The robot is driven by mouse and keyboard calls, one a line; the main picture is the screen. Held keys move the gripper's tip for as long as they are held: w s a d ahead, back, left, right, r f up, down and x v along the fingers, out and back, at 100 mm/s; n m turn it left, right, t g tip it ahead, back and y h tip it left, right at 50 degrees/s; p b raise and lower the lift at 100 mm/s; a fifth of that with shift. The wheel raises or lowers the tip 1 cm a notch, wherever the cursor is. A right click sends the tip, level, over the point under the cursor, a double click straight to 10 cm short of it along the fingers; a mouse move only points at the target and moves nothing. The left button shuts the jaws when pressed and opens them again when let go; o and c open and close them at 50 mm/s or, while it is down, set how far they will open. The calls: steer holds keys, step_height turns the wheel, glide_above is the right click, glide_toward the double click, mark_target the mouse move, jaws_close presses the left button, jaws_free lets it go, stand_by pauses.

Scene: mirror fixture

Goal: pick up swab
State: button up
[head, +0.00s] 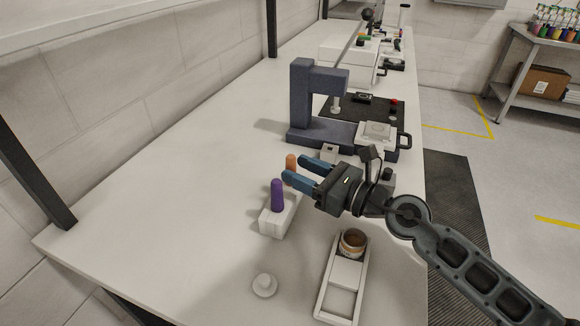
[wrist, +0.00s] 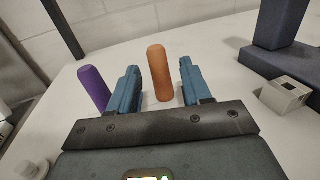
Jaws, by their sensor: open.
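An orange rounded upright stick (head: 291,162) and a purple one (head: 277,196) stand on the left of my gripper; which is the swab I cannot tell. The purple one stands in a small white block (head: 276,222). My gripper (head: 296,168) is open, with its blue fingers pointing left at the orange stick. In the wrist view the orange stick (wrist: 159,74) shows between the two fingers (wrist: 160,88), with gaps on both sides. The purple stick (wrist: 94,87) is outside the left finger. The base of the orange stick is partly hidden by my gripper.
A dark blue press-like fixture (head: 300,95) stands behind my gripper. A white tray (head: 342,272) holding a brown round jar (head: 353,242) lies in front, with a small white knob (head: 264,286) to its left. The left side of the white table (head: 170,190) is clear.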

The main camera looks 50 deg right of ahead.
steer(key=shift+w+a, duration=0.2)
steer(key=shift+w, duration=1.25)
jaws_close()
